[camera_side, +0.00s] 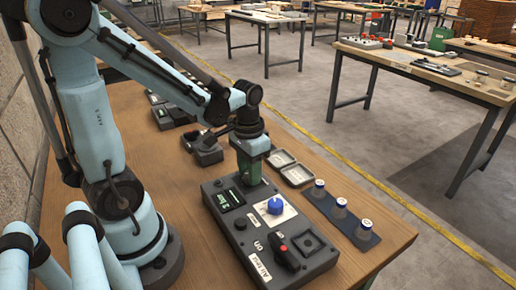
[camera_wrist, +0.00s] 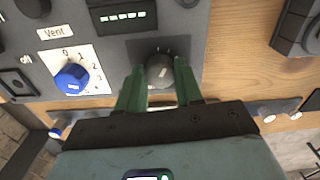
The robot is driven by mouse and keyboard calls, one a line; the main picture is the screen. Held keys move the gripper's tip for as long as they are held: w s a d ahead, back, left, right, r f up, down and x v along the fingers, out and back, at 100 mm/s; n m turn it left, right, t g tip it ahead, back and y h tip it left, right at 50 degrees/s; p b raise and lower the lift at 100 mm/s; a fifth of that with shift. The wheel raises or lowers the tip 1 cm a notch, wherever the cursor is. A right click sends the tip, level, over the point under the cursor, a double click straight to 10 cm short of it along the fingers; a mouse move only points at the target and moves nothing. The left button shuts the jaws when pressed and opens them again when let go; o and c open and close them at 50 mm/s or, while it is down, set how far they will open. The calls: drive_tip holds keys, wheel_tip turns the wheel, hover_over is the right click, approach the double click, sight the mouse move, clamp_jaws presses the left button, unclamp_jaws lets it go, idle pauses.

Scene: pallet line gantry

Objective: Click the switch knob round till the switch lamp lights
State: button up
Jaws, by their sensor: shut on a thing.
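A grey control box (camera_side: 240,240) lies on the wooden bench. My gripper (camera_side: 250,180) points down at its far end. In the wrist view my gripper's green fingers (camera_wrist: 160,88) are shut on a dark round knob (camera_wrist: 160,70), one finger on each side. The fingers hide this knob in the side view. A blue knob (camera_side: 274,205) sits apart on a white plate; it also shows in the wrist view (camera_wrist: 72,78), with numbers around it. A display (camera_wrist: 124,16) shows several lit green bars. I cannot pick out a lit switch lamp.
A red-ended lever (camera_side: 287,256) and a square socket (camera_side: 310,243) are on the box's near part. An open grey tray (camera_side: 297,176) lies behind the box.

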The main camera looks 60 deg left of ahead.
idle(0.5)
drive_tip(key=o, duration=1)
drive_tip(key=shift+o, duration=0.2)
wheel_tip(320, 180, up, 12)
drive_tip(key=w+d+f+m+t, duration=0.1)
drive_tip(key=d+f+t, duration=0.2)
drive_tip(key=d+t, duration=0.3)
drive_tip(key=shift+d+f+t, duration=0.15)
drive_tip(key=shift+d+t, duration=0.1)
drive_tip(key=shift+t, duration=0.35)
